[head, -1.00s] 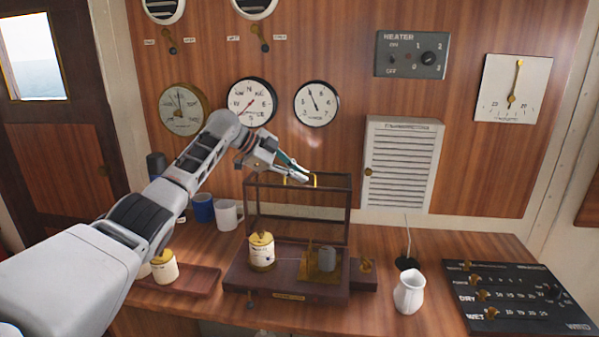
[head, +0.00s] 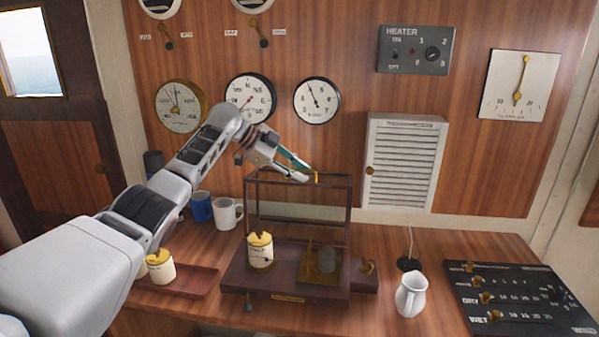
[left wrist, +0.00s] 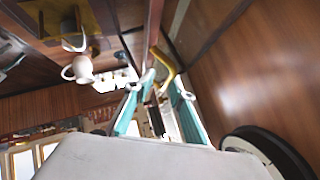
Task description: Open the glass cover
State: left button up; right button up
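The glass cover (head: 300,220) is a dark-framed case standing upright at the back of a dark wooden base (head: 236,280) in the head view; it looks raised. Its brass handle (head: 316,178) is at the top edge. My left gripper (head: 308,174) is at this handle, hiding part of it. In the left wrist view, the teal-padded fingers of my left gripper (left wrist: 164,80) are apart, with the brass handle (left wrist: 163,65) at and between their tips. Whether they touch it is unclear. My right gripper is out of view.
A cream jar (head: 260,252) and a brass instrument with a grey cylinder (head: 327,261) stand on the base. Mugs (head: 228,213) and another jar (head: 160,268) are to the left.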

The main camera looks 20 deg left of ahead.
pick_arm(q)
jog(key=shift+a, duration=0.1)
jog(key=v, duration=1.2)
